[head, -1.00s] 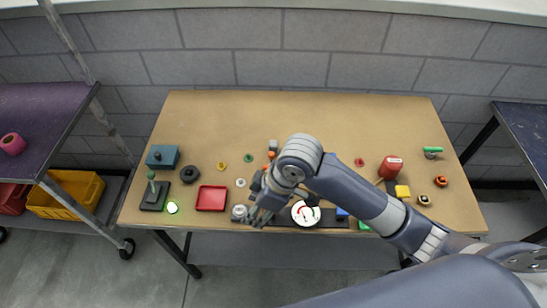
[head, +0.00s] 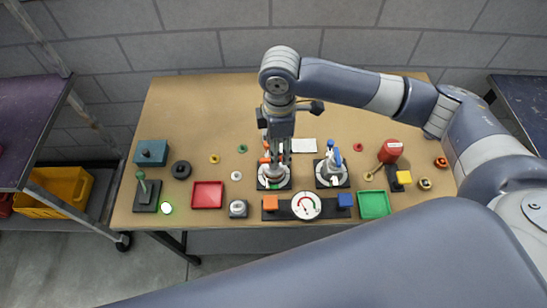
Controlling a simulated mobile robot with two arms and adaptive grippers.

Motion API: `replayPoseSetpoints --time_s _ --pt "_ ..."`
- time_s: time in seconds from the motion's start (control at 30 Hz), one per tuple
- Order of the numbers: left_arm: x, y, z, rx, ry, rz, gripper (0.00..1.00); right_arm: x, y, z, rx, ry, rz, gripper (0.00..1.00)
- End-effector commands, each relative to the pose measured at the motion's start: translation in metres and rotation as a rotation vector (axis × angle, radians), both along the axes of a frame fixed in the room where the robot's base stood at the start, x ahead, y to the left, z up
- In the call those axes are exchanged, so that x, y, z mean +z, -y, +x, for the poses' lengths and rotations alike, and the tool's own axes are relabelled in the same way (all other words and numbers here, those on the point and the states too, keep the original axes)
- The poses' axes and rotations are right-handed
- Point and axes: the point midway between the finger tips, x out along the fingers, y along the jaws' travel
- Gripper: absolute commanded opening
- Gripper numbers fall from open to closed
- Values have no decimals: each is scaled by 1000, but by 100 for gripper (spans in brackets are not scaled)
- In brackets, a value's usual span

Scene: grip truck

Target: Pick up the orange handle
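The orange handle (head: 265,160) shows only as small orange patches beside and behind my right gripper. It is on a device with a round light base on a dark square plate (head: 274,184), left of centre on the table. My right gripper (head: 277,165) points down over this device, its fingers at or very near the orange parts. The fingers overlap the handle, and I cannot tell whether they are open or closed on it. My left gripper is not in view.
A similar device with a blue handle (head: 335,158) stands just to the right. The table's back left is clear.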

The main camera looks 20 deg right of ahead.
Motion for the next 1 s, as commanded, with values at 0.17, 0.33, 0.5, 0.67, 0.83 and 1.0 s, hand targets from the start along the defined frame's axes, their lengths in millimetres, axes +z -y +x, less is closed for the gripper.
replayPoseSetpoints --time_s 0.17,0.33,0.5,0.67,0.83,1.0 --pt "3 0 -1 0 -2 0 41 -14 0 0 -1 0 0 44" --pt "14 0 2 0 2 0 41 -34 2 2 -1 -3 0 44" --pt "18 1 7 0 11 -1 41 -58 2 3 0 -1 1 44" --pt "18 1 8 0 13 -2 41 -65 2 4 1 2 1 44" --pt "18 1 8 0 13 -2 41 -65 2 4 1 2 1 39" --pt "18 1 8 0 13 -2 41 -64 2 4 1 2 1 1"
